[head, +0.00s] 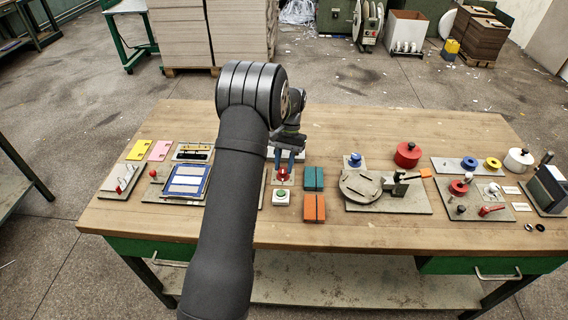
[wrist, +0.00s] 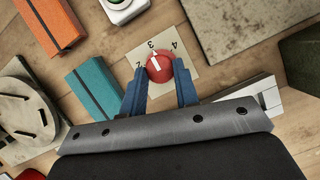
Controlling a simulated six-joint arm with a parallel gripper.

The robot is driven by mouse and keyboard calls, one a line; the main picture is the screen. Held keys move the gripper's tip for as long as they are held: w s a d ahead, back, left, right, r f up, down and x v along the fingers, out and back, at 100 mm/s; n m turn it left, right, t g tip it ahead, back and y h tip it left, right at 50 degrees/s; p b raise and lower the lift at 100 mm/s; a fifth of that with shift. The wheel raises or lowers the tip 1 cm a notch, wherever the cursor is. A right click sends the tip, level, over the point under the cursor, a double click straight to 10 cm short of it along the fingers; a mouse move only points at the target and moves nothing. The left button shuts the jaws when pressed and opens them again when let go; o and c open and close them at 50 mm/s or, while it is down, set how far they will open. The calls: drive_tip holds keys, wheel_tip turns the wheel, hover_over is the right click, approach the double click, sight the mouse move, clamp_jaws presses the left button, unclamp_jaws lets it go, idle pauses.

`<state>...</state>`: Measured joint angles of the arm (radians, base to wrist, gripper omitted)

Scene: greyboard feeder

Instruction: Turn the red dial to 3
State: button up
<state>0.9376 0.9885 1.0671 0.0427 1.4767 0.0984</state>
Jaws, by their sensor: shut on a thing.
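The red dial (wrist: 159,69) sits on a light square plate (wrist: 185,50) with printed numbers. In the wrist view the figures 4, 3 and 2 can be read around it. The dial's white pointer mark points toward the 3. My gripper (wrist: 160,82) has its blue fingers on either side of the dial and is shut on it. In the head view the dial (head: 283,174) shows below my gripper (head: 288,160), and my arm covers part of the bench to its left.
A white box with a green button (head: 281,196) stands in front of the dial. A teal box (head: 313,179) and an orange box (head: 313,208) stand close on the right. A round slotted disc (head: 358,186) lies farther right. The bench front edge is mostly clear.

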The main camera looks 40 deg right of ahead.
drive_tip(key=o, duration=1)
drive_tip(key=v, duration=1.7)
drive_tip(key=shift+r, duration=0.2)
drive_tip(key=x, duration=1.7)
drive_tip(key=shift+f, duration=0.25)
drive_tip(key=shift+r, duration=0.1)
